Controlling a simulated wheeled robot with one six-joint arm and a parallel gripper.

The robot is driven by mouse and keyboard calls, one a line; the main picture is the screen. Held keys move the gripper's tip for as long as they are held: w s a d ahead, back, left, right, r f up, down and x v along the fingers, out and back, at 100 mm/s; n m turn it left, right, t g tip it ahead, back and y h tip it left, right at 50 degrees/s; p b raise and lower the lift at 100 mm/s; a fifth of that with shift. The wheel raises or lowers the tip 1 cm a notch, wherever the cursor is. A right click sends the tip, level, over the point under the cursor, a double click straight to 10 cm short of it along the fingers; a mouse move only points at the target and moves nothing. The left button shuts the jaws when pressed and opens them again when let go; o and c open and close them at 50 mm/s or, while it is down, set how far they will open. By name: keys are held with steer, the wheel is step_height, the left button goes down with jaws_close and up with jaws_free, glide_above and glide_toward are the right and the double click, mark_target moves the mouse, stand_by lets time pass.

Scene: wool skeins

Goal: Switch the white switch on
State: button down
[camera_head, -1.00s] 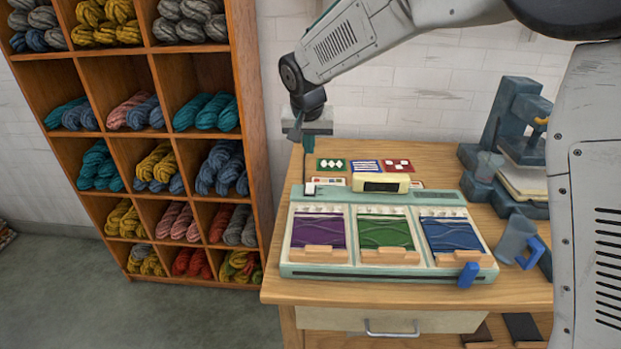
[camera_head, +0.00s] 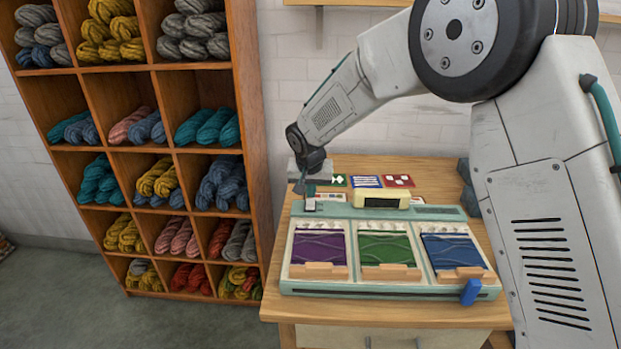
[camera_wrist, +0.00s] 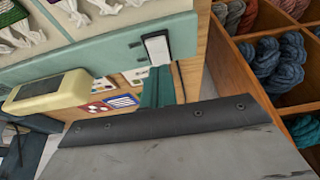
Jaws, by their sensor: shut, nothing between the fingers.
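The white switch (camera_head: 310,204) is a small white rocker in a dark frame at the back left corner of the pale green console (camera_head: 390,293). It also shows in the wrist view (camera_wrist: 157,47), unobstructed. My gripper (camera_head: 310,192) points down just above and behind the switch in the head view. In the wrist view my green fingers (camera_wrist: 158,78) are together, with nothing between them, and end right beside the switch's near edge. I cannot tell whether they touch it.
A cream display box (camera_head: 381,200) stands on the console to the right of the switch. Purple, green and blue yarn panels lie in front. Several coloured cards (camera_head: 366,181) lie behind on the wooden table. A shelf of wool skeins (camera_head: 262,150) stands to the left.

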steer(key=shift+x, duration=1)
steer(key=shift+w+f+g, duration=0.2)
steer(key=shift+g, duration=0.2)
steer(key=shift+s, duration=0.2)
steer(key=shift+s, duration=0.65)
steer(key=shift+r, duration=0.15)
